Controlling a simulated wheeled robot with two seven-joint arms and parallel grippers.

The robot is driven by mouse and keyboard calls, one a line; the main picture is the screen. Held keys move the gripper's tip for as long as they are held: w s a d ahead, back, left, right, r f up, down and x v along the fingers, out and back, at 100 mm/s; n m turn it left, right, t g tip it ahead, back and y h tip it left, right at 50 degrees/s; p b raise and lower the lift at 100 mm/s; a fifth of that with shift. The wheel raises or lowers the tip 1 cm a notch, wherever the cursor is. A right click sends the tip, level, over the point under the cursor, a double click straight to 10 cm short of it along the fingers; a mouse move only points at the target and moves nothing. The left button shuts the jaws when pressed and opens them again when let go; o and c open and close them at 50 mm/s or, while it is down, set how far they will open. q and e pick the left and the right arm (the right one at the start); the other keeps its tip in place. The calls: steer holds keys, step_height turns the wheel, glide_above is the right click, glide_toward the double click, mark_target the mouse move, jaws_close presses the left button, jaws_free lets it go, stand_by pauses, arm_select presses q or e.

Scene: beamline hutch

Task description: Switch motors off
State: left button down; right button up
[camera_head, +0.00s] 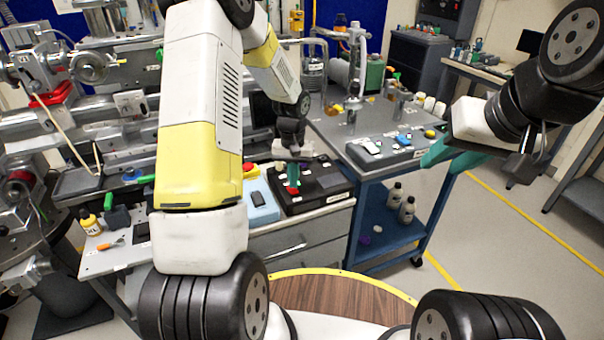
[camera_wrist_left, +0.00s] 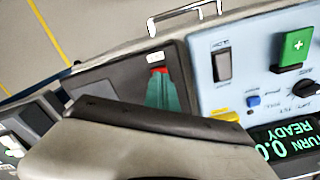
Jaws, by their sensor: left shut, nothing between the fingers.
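My left gripper (camera_head: 293,178) has its teal fingers together over a black control box (camera_head: 325,185) on the bench. In the left wrist view the shut fingers (camera_wrist_left: 160,92) point at the black box (camera_wrist_left: 115,70). A red part (camera_wrist_left: 158,70) shows at their tips, and the same red part (camera_head: 292,190) shows beneath them in the head view. I cannot tell whether they touch it. A white label (camera_wrist_left: 154,57) sits just beyond. I cannot read which control is for the motors. My right gripper (camera_head: 450,155) is held out at the right, its teal fingers apart and empty.
A light-blue panel (camera_wrist_left: 205,55) beside the black box carries a rocker switch (camera_wrist_left: 222,64), a green button (camera_wrist_left: 296,46), a knob (camera_wrist_left: 304,88) and a lit display (camera_wrist_left: 290,143). A blue cart (camera_head: 385,205) stands right of the bench.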

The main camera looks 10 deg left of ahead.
arm_select(q)
steer(key=shift+f, duration=1)
stand_by(0.6)
steer(key=shift+r, duration=3.5)
steer(key=shift+r, duration=0.15)
step_height(320, 180, up, 7)
steer(key=t, duration=0.1)
glide_above(294, 191)
steer(key=s, duration=0.3)
steer(key=s+r+t, duration=0.2)
steer(key=s+r, duration=0.5)
steer(key=r, duration=0.2)
steer(key=s+d+r+t+h, duration=0.1)
steer(key=s+r, duration=0.2)
steer(key=s, duration=0.4)
steer(key=s+d+r+m+t+h, duration=0.1)
steer(key=s+r+t, duration=0.1)
steer(key=s, duration=0.5)
steer(key=shift+r, duration=0.8)
